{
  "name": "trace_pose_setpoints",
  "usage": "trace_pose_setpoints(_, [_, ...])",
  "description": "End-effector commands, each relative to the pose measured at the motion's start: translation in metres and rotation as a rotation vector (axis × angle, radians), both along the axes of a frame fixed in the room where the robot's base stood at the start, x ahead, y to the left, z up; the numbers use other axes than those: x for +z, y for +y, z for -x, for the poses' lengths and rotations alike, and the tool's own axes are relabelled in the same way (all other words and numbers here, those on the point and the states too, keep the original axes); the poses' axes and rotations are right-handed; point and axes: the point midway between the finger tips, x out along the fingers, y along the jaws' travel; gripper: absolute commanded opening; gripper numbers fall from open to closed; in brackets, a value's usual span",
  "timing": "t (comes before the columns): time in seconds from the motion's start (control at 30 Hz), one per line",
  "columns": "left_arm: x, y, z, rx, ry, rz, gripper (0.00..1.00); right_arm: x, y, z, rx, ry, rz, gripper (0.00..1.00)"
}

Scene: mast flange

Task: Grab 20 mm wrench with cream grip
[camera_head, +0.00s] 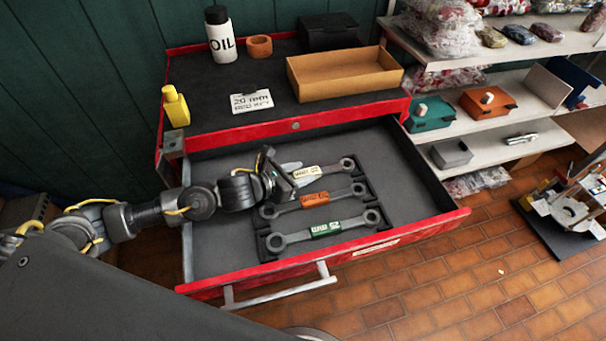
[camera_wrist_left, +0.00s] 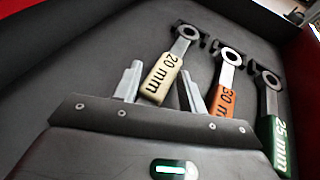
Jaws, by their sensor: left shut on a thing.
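The 20 mm wrench with the cream grip (camera_head: 307,172) lies at the back of the row of wrenches in the open red drawer (camera_head: 215,240). In the left wrist view its cream grip (camera_wrist_left: 161,80) reads "20 mm" and sits between my two fingers, its ring end pointing away. My left gripper (camera_head: 287,173) is shut on this grip, and it hides the wrench's near end in the head view. My right gripper is not in view.
An orange-grip 30 mm wrench (camera_head: 315,200) and a green-grip 25 mm wrench (camera_head: 326,229) lie alongside in black holders. On the cabinet top stand an oil bottle (camera_head: 220,38), a yellow bottle (camera_head: 175,107), a label card (camera_head: 252,101) and a tan tray (camera_head: 340,90).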

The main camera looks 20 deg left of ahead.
Motion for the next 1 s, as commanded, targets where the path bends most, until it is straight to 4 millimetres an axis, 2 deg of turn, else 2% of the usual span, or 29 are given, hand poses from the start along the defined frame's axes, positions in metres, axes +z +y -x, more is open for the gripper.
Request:
trace_pose_setpoints(0.27, [0.003,0.001,0.000,0.001,-0.001,-0.001,0.00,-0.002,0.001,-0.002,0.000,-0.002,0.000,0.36])
trace_pose_setpoints(0.47, [0.027,0.000,-0.001,-0.002,-0.008,0.000,0.00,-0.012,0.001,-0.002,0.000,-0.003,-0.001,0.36])
trace_pose_setpoints(0.73, [0.094,-0.022,0.047,-0.005,-0.008,0.001,0.00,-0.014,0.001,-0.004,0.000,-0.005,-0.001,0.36])
trace_pose_setpoints(0.9, [0.111,-0.040,0.087,-0.006,-0.004,0.005,0.00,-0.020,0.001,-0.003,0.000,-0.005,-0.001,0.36])
trace_pose_setpoints(1.0, [0.118,-0.045,0.096,-0.005,0.006,0.007,0.00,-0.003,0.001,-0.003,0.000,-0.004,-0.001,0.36])
